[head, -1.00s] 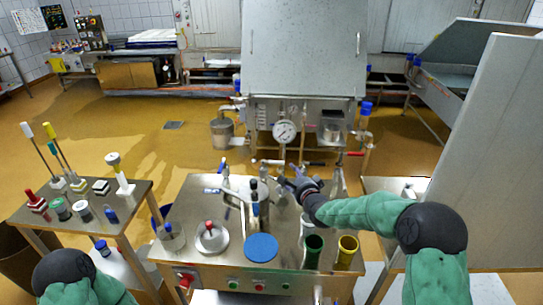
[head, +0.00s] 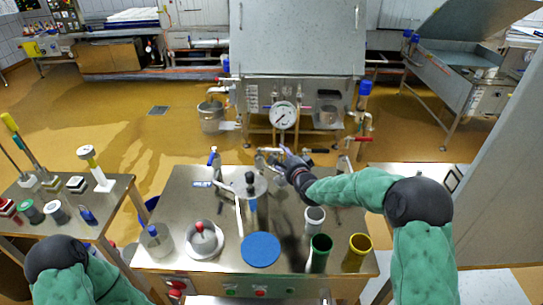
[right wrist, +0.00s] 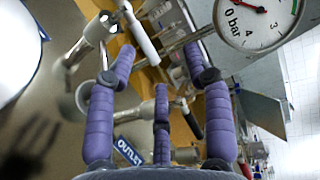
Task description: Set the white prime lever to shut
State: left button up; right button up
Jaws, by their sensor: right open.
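My right gripper (head: 285,156) is at the back edge of the steel bench, among pipes and valve handles in front of the pressure gauge. In the right wrist view its purple fingers (right wrist: 160,58) are spread and hold nothing. A white lever-like handle (right wrist: 142,36), which looks like the prime lever, lies slanted just beyond and between the fingertips; I cannot tell whether they touch. In the head view the gripper and pipes leave this handle unclear. A black-handled lever (right wrist: 192,120) sits near the OUTLET label (right wrist: 127,150). Only my left upper arm shows; its gripper is out of view.
The round gauge (head: 284,115) is behind the gripper, and also at the wrist view's upper right (right wrist: 254,14). On the bench stand a blue disc (head: 261,249), a green cup (head: 320,252), a yellow cup (head: 357,251) and a red-knobbed lid (head: 203,240). A side table (head: 120,190) stands left.

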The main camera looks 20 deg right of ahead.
jog(key=shift+w+a+f+b, duration=0.2)
jog(key=shift+w+f+b, duration=0.8)
jog(key=shift+w, duration=0.8)
jog(key=shift+w+a+f+b, duration=0.15)
jog(key=shift+w+f+b, duration=0.85)
jog(key=shift+w, duration=0.8)
jog(key=shift+w+a+f+b, duration=0.2)
jog(key=shift+w+f+b, duration=0.8)
jog(key=shift+w, duration=0.8)
jog(key=shift+c, duration=0.3)
grip_shut()
